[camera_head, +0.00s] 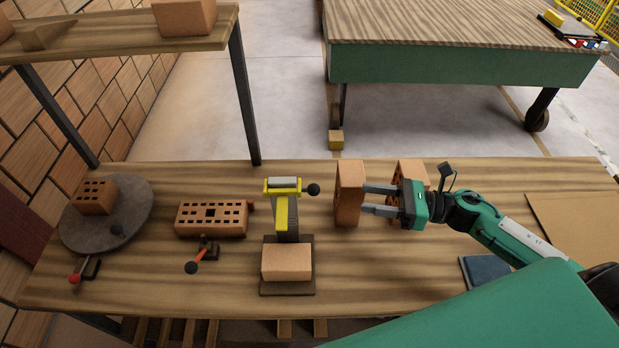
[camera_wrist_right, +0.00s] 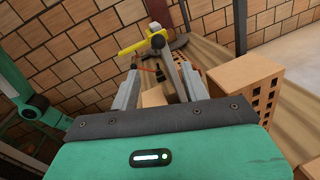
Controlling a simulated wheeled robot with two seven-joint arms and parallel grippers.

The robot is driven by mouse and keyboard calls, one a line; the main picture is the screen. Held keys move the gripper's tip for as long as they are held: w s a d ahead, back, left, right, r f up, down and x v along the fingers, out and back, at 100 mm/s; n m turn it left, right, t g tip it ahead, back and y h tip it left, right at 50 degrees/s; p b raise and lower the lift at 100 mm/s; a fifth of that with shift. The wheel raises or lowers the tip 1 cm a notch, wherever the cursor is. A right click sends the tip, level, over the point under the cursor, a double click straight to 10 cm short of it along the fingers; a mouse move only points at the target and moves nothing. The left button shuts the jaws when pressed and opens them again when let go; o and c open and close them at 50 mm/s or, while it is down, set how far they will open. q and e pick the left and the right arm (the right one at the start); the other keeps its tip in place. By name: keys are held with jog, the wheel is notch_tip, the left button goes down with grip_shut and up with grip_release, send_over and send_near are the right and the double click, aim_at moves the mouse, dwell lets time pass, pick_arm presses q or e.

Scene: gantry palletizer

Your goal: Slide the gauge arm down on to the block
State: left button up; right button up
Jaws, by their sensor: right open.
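The gauge arm is a yellow bar (camera_head: 281,212) with a grey roller-like top and a black knob (camera_head: 313,189), raised on a post. The gauge arm (camera_wrist_right: 137,46) also shows in the right wrist view beyond the fingers. The block, a plain tan brick (camera_head: 287,262), lies on a dark base plate (camera_head: 288,291) below the arm, with a gap between them. My right gripper (camera_head: 364,199) is open and empty, right of the knob and apart from it. In the wrist view its fingers (camera_wrist_right: 160,72) point toward the gauge. My left gripper is not seen.
Upright bricks (camera_head: 348,194) stand beside my right gripper, one close to its fingertips. A round turntable (camera_head: 137,205) carries another brick. A dark blue pad (camera_head: 484,272) lies right.

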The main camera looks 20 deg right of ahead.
aim_at(314, 189)
jog(key=p+x, duration=0.2)
jog(key=x, duration=0.4)
jog(key=p+x, duration=0.3)
jog(key=x, duration=0.3)
jog(key=shift+a+r, duration=0.15)
jog(key=shift+r, duration=0.05)
jog(key=shift+w+a, duration=0.15)
jog(key=shift+a, duration=0.1)
jog(key=shift+a+f, duration=0.15)
jog(key=shift+a, duration=0.05)
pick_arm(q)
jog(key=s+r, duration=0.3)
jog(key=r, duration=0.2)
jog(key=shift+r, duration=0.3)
pick_arm(e)
grip_shut()
